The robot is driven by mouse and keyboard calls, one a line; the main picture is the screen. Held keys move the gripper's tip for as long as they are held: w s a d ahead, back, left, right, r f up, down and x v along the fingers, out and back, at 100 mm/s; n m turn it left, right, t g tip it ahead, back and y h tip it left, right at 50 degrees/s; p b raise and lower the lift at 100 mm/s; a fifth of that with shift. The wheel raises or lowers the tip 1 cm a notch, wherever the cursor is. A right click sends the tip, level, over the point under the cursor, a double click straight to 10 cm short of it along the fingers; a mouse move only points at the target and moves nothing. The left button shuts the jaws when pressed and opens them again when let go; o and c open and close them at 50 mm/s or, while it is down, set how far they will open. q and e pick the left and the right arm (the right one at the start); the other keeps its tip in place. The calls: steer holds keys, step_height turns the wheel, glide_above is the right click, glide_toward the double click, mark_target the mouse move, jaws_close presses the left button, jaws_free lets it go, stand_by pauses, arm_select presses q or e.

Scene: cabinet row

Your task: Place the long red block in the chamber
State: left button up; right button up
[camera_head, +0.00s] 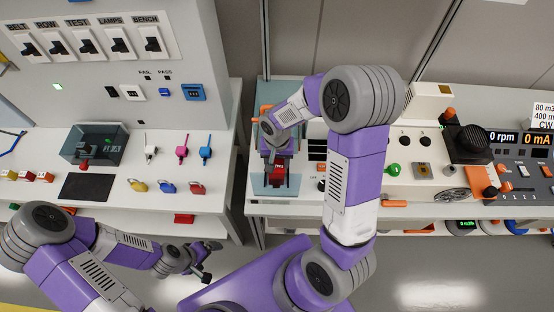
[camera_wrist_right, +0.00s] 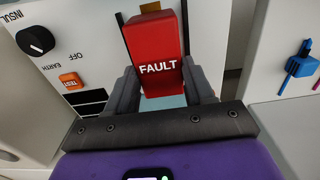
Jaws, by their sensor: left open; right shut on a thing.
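A long red block with the word FAULT (camera_wrist_right: 157,48) sits between the two dark fingers of my right gripper (camera_wrist_right: 162,88), which is shut on it. In the head view the right gripper (camera_head: 277,160) points down at the left part of the right bench, with the red block (camera_head: 279,180) showing below it. A pale blue see-through panel (camera_head: 259,187) lies around the block there; I cannot tell whether it belongs to the chamber. My arm hides much of this spot. My left gripper (camera_head: 204,262) is open and empty, low in front of the left bench.
A dark see-through box (camera_head: 110,142) stands on the left bench, near coloured padlocks (camera_head: 167,187) and a black mat (camera_head: 86,187). In the wrist view a panel with a black knob (camera_wrist_right: 36,41) and orange TEST button (camera_wrist_right: 71,80) stands left of the block. Instruments crowd the right bench.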

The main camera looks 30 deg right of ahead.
mark_target(277, 163)
steer(key=o, duration=1.3)
steer(key=shift+r+p, duration=0.55)
steer(key=shift+p, duration=0.05)
step_height(277, 163, up, 12)
steer(key=p, duration=0.2)
steer(key=shift+p, duration=0.35)
